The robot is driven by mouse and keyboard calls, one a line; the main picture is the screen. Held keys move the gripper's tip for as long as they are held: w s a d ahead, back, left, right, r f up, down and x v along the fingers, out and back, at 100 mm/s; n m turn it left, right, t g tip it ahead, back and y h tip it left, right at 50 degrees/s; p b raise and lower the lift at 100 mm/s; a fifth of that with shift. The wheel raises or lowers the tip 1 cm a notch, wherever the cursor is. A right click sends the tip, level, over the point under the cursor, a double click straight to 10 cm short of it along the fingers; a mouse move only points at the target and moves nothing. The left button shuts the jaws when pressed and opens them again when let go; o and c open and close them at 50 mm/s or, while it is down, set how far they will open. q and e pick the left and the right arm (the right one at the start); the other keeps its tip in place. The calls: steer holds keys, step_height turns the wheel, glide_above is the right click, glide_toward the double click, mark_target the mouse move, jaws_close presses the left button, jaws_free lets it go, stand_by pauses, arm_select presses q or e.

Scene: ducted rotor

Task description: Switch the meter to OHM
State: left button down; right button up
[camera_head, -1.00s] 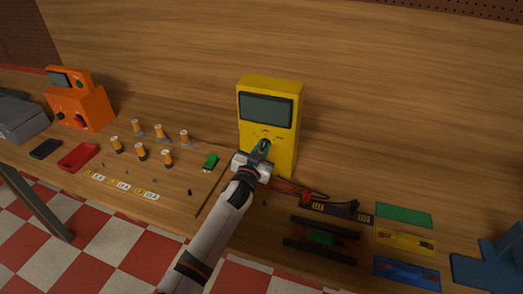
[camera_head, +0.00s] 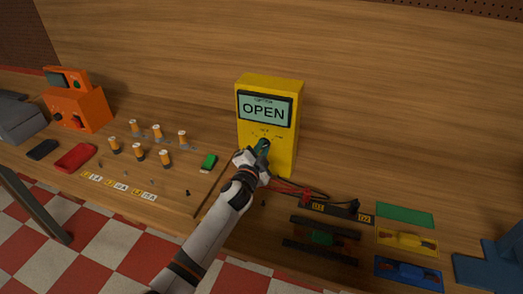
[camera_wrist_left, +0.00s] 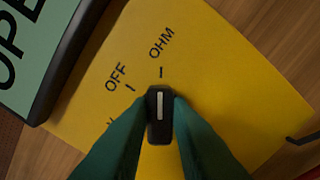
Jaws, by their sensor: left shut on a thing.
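The yellow meter (camera_head: 270,90) stands upright at the back of the bench, and its screen (camera_head: 265,109) reads OPEN. In the left wrist view its black knob (camera_wrist_left: 159,117) has a white line that points at the OHM mark (camera_wrist_left: 161,72), with the OFF mark (camera_wrist_left: 130,87) to the left of it. My left gripper (camera_head: 263,147) is at the meter's front. In the left wrist view the green fingers of my left gripper (camera_wrist_left: 159,133) are shut on the knob, one on each side. My right gripper is not in view.
Several orange-topped cylinders (camera_head: 157,131) and a green block (camera_head: 208,162) lie to the left. An orange device (camera_head: 80,105) stands farther left. Red leads (camera_head: 295,190), black rails (camera_head: 320,237) and coloured plates (camera_head: 405,215) lie to the right.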

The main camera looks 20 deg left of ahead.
arm_select(q)
steer(key=shift+f, duration=0.1)
stand_by(0.3)
steer(key=c, duration=1.3)
jaws_free()
steer(key=s+b, duration=0.2)
steer(key=s, duration=1)
steer(key=shift+a, duration=0.2)
